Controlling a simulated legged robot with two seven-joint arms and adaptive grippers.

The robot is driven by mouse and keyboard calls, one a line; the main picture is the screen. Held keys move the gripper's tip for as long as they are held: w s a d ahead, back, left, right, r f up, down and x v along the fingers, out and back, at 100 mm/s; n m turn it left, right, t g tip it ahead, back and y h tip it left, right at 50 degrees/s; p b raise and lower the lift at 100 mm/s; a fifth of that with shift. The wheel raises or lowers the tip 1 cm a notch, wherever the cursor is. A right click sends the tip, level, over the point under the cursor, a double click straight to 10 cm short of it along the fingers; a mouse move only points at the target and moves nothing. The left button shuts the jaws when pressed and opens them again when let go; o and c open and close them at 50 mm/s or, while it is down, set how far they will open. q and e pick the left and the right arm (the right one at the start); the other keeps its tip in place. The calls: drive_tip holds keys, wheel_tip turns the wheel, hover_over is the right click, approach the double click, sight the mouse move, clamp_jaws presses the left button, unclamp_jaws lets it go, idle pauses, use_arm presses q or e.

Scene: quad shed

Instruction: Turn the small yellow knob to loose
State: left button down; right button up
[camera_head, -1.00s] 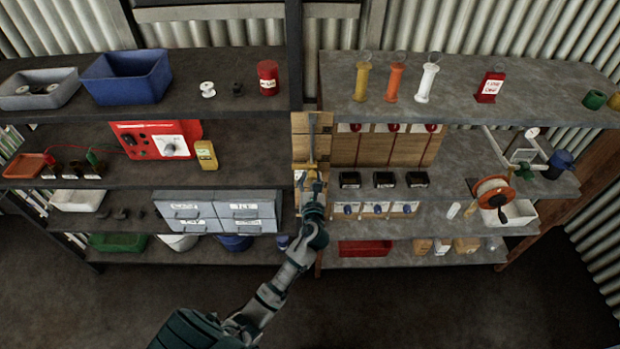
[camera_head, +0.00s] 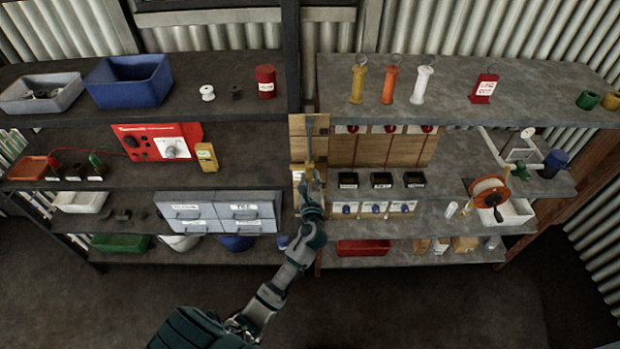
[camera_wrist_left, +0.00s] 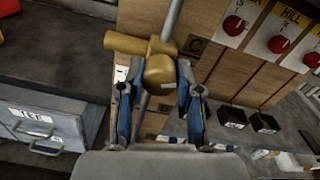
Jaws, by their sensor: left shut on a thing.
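The small yellow knob (camera_wrist_left: 160,72) is a rounded brass-yellow piece on a yellow fitting (camera_wrist_left: 126,43) in the left wrist view. The fitting sits on a grey upright rod (camera_wrist_left: 172,18) in front of a wooden board. My left gripper (camera_wrist_left: 158,78) has its blue-grey fingers on both sides of the knob and is shut on it. In the head view my left gripper (camera_head: 309,176) reaches the wooden board between the two shelf units and largely hides the knob. The knob's turned position cannot be read. My right gripper is not in view.
Red knobs on white plates (camera_wrist_left: 280,43) and black boxes (camera_wrist_left: 230,115) lie right of the gripper. Grey drawers (camera_wrist_left: 45,130) stand at the left. A wooden panel (camera_head: 376,150) is beside the gripper. The floor in front is clear.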

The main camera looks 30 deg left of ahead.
use_arm(q)
drive_tip(key=n, duration=0.3)
drive_tip(key=shift+n, duration=0.3)
drive_tip(key=n, duration=0.3)
drive_tip(key=shift+f+n, duration=0.1)
drive_tip(key=shift+n, duration=0.2)
drive_tip(key=n+b, duration=0.1)
drive_tip(key=n, duration=0.4)
drive_tip(key=shift+a+n, duration=0.1)
drive_tip(key=shift+n, duration=0.2)
drive_tip(key=c, duration=1)
unclamp_jaws()
drive_tip(key=shift+o, duration=1.2)
drive_tip(key=shift+a, duration=0.1)
drive_tip(key=shift+a+f, duration=0.1)
drive_tip(key=shift+f, duration=0.05)
